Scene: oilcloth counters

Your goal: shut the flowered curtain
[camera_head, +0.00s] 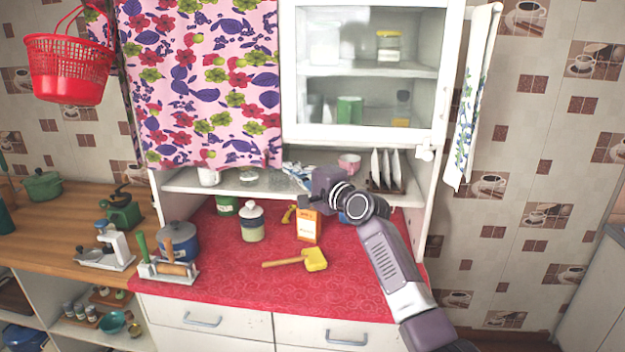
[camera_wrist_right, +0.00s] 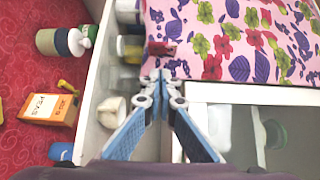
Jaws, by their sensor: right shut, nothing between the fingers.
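The flowered curtain (camera_head: 200,85), pink with red, green and blue-violet flowers, hangs over the left part of the white wall cabinet. The right part shows uncovered behind a white frame (camera_head: 290,75). My right gripper (camera_head: 297,172) is in front of the low shelf, just right of and below the curtain's lower right corner. In the right wrist view the curtain (camera_wrist_right: 235,40) fills the upper right, and the right gripper (camera_wrist_right: 160,74) has its blue fingers together and empty, close to the curtain's edge. Contact cannot be told. My left gripper is not in view.
The low shelf (camera_head: 250,186) holds cups and upright plates. A towel (camera_head: 474,95) hangs at right.

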